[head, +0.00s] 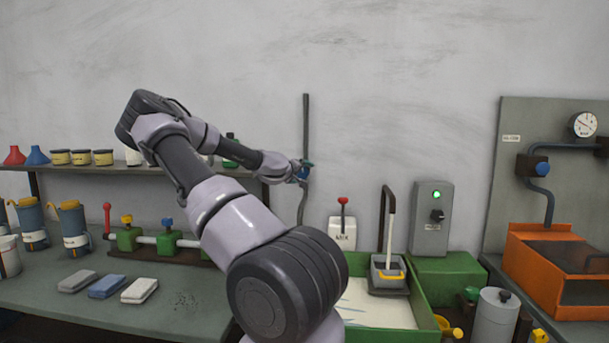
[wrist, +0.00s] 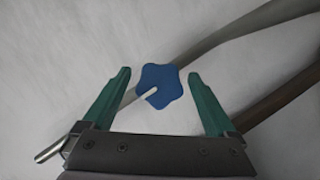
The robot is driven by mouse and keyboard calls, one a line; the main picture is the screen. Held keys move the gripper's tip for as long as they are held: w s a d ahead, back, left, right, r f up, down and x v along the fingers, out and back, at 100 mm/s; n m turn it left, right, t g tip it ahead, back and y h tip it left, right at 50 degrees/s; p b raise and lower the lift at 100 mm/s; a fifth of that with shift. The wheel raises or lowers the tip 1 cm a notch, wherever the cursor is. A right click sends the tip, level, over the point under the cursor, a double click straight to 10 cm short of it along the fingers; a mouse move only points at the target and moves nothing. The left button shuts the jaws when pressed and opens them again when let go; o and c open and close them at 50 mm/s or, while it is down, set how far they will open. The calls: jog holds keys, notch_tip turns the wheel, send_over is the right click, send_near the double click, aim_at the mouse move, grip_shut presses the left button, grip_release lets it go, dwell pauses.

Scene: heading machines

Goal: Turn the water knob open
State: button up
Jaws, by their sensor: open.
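The water knob (wrist: 164,86) is blue and lobed, with a pale pointer across its lower left. It sits on a grey pipe (wrist: 225,36) against the wall. In the head view the knob (head: 307,169) is on the upright pipe (head: 306,120), partly covered by my arm's end. My gripper (wrist: 158,75) is open, with one green finger on each side of the knob and a visible gap to both. The knob lies between and slightly beyond the fingertips; I cannot tell the depth exactly. My gripper (head: 299,172) is small and partly hidden in the head view.
A shelf (head: 75,168) with funnels and jars runs left of the pipe. Below stand a red-handled box (head: 343,232), a green tray (head: 420,318) and a grey switch box (head: 431,215). Another blue knob (head: 542,169) is on the right panel. The wall around the pipe is clear.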

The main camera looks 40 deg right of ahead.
jog(key=shift+x, duration=0.85)
jog(key=c, duration=1.4)
jog(key=shift+o, duration=0.2)
